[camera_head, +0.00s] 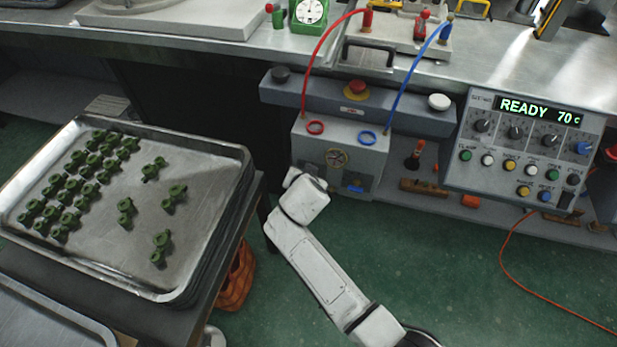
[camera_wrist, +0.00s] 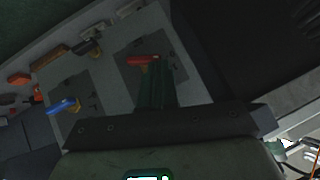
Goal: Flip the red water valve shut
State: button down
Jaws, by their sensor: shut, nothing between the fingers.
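The red water valve (camera_wrist: 140,61) shows in the wrist view as a short red lever with a yellowish end, on a grey panel. My gripper (camera_wrist: 157,68) is shut and empty, its fingertips at the lever's yellowish end. I cannot tell whether they touch it. A blue valve lever (camera_wrist: 64,107) sits on the same panel, farther left in the wrist view. In the head view the blue lever (camera_head: 354,188) is at the lower front of the grey box (camera_head: 337,152). My arm covers the gripper and most of the red valve there.
A control panel (camera_head: 524,145) reading READY 70 stands right of the box. Red and blue hoses (camera_head: 405,85) run near the box front. A tray of green pieces (camera_head: 205,160) is at left. Orange and brown tools (camera_head: 425,187) lie on the shelf right of the box.

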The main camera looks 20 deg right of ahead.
jog(key=shift+w+a+n+g+h, duration=0.2)
jog(key=shift+n+g+h, duration=0.1)
jog(key=shift+n, duration=0.1)
jog(key=shift+r+p, duration=0.4)
jog(key=shift+r, duration=0.35)
